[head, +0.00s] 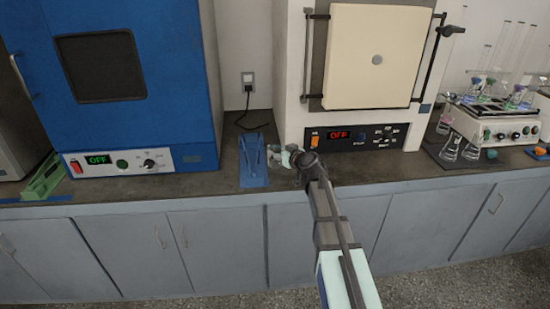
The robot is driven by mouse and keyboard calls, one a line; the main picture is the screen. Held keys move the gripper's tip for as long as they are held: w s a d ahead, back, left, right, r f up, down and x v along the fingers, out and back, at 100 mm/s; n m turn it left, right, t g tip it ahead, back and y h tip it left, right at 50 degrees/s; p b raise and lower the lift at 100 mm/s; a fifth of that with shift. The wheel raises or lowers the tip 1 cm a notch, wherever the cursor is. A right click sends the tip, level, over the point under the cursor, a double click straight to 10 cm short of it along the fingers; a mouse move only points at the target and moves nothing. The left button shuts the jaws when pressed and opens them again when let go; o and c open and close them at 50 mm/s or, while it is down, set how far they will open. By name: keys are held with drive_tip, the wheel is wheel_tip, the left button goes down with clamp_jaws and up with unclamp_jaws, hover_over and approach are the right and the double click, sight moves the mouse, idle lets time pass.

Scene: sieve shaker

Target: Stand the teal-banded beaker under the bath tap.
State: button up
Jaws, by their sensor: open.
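My gripper (277,155) is at the front of the dark bench, between a blue stand and a white furnace, low over the bench top. It points left from the end of my arm and its jaws are open. A small pale, greenish shape shows at the jaws; I cannot tell whether it is part of the gripper or a vessel beside it. I cannot make out a teal-banded beaker anywhere, and no bath tap is recognisable.
The blue stand (253,165) is just left of my gripper. A blue oven (190,90) stands further left, the white furnace (290,70) behind my arm. A shaker (490,125) with flasks is at right. Bare bench (200,185) lies along the front edge.

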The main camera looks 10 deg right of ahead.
sight(275, 150)
drive_tip(key=p+x, duration=0.1)
drive_tip(key=x, duration=0.3)
drive_tip(key=c, duration=1.1)
drive_tip(key=shift+o, duration=0.2)
drive_tip(key=shift+s+a, duration=0.1)
